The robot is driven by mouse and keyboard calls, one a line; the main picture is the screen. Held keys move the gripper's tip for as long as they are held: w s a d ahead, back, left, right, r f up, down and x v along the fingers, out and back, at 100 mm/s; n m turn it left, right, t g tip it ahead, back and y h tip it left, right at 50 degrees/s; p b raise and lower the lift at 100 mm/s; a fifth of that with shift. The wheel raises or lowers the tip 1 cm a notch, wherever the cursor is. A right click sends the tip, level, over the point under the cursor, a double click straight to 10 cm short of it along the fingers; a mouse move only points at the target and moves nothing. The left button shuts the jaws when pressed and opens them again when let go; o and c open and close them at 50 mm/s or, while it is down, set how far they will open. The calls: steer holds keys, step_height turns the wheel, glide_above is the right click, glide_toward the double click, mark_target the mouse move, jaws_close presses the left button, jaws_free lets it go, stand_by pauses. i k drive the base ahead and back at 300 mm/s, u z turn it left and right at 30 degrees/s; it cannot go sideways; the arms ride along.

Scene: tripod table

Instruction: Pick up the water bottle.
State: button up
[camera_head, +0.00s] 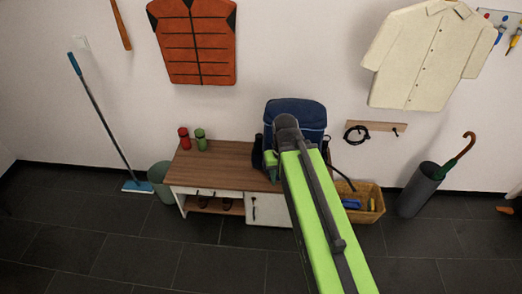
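A red bottle (184,138) and a green bottle (201,139) stand upright side by side on the left part of the wooden bench top (225,158). I cannot tell which of them is the water bottle. My green arm reaches up from the bottom right, and its dark end is in front of a blue backpack, to the right of both bottles and apart from them. The fingers of my gripper cannot be made out.
The blue backpack (297,113) stands at the bench's right. A wicker basket (367,203) and an umbrella stand (416,190) are further right. A green bin (161,177) and a mop (103,122) are at left. The front floor is clear.

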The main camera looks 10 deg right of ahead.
mark_target(259, 136)
steer(key=z, duration=0.6)
steer(key=i, duration=0.8)
steer(key=u, duration=2.45)
steer(key=i, duration=1)
steer(key=z, duration=0.05)
